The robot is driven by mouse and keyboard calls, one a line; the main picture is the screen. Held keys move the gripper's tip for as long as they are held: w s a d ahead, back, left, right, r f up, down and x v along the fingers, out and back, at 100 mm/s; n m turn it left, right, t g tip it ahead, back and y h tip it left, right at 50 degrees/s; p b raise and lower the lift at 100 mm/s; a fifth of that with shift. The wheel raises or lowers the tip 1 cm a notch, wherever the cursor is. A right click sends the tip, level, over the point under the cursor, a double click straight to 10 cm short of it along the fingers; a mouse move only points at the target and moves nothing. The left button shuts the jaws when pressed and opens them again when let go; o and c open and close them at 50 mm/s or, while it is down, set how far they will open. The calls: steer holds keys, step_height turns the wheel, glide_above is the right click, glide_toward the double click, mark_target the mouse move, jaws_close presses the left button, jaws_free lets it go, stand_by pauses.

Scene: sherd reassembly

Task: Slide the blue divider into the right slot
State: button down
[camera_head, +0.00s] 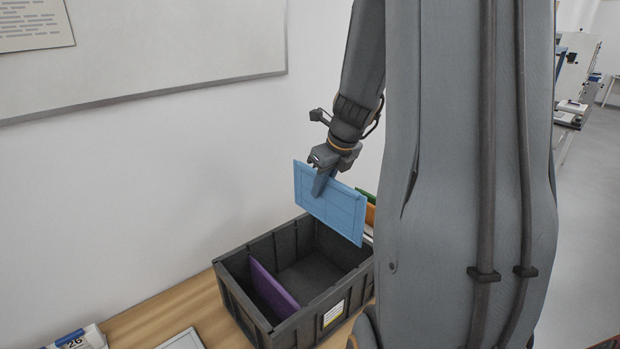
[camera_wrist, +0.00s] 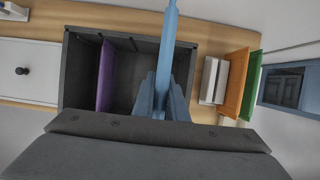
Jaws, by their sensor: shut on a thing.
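The blue divider (camera_head: 330,206) is a flat panel held upright above the right part of a dark grey crate (camera_head: 247,314). My gripper (camera_head: 321,180) is shut on its upper edge. In the wrist view the divider (camera_wrist: 167,45) shows edge-on between the fingers (camera_wrist: 163,100) of my gripper, over the crate (camera_wrist: 78,80). The divider appears clear of the crate. A purple divider (camera_head: 272,288) stands across the left part of the crate; it also shows in the wrist view (camera_wrist: 105,75). The right slot is hidden behind the blue divider and cannot be made out.
An orange panel (camera_wrist: 236,82) and a green panel (camera_wrist: 250,85) stand right of the crate, beside a white-grey object (camera_wrist: 214,80). A wall with a whiteboard (camera_head: 180,45) is behind the wooden table (camera_head: 165,304). A calendar-like block (camera_head: 78,340) sits at the front left.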

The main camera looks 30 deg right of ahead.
mark_target(320, 212)
step_height(320, 212, down, 6)
steer(key=b, duration=0.6)
steer(key=shift+r, duration=0.2)
stand_by(0.9)
steer(key=shift+f, duration=0.15)
stand_by(0.5)
steer(key=shift+f+b, duration=0.75)
steer(key=shift+f, duration=0.35)
steer(key=shift+f, duration=0.15)
step_height(320, 212, down, 8)
steer(key=b, duration=0.5)
steer(key=shift+b, duration=0.4)
stand_by(1.1)
stand_by(0.4)
